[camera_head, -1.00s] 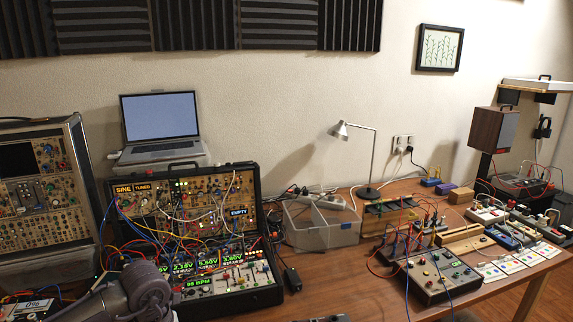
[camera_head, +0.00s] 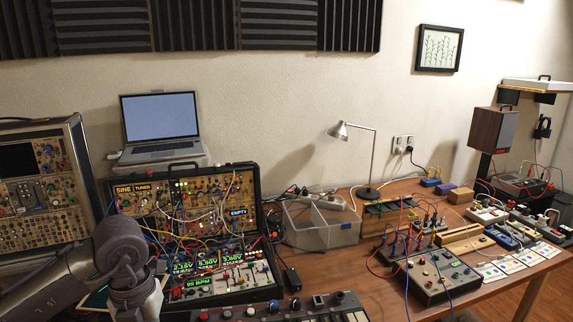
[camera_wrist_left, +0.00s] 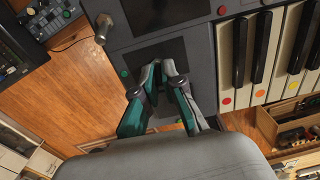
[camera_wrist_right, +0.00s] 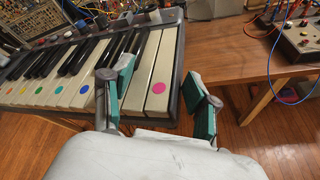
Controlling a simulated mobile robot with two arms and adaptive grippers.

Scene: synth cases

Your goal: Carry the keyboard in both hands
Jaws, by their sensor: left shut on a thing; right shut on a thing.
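The keyboard (camera_head: 285,311) is a dark grey synth with black and white keys, partly cut off at the bottom of the head view. My left gripper (camera_wrist_left: 160,75) is shut on its panel end, the fingers over a dark patch beside the keys (camera_wrist_left: 290,50). My left wrist shows in the head view at lower left, its fingers hidden. My right gripper (camera_wrist_right: 158,82) is shut on the other end, a finger each side of the last white keys, which bear coloured dots (camera_wrist_right: 85,88). My right arm is out of the head view.
Wooden floor (camera_wrist_right: 275,145) shows below the keyboard. The desk (camera_head: 478,288) lies beyond it, carrying an open modular synth case (camera_head: 262,210), a clear bin (camera_head: 322,232), a lamp (camera_head: 372,160) and a knobbed box with cables (camera_head: 435,280). Another synth rack (camera_head: 40,190) stands at left.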

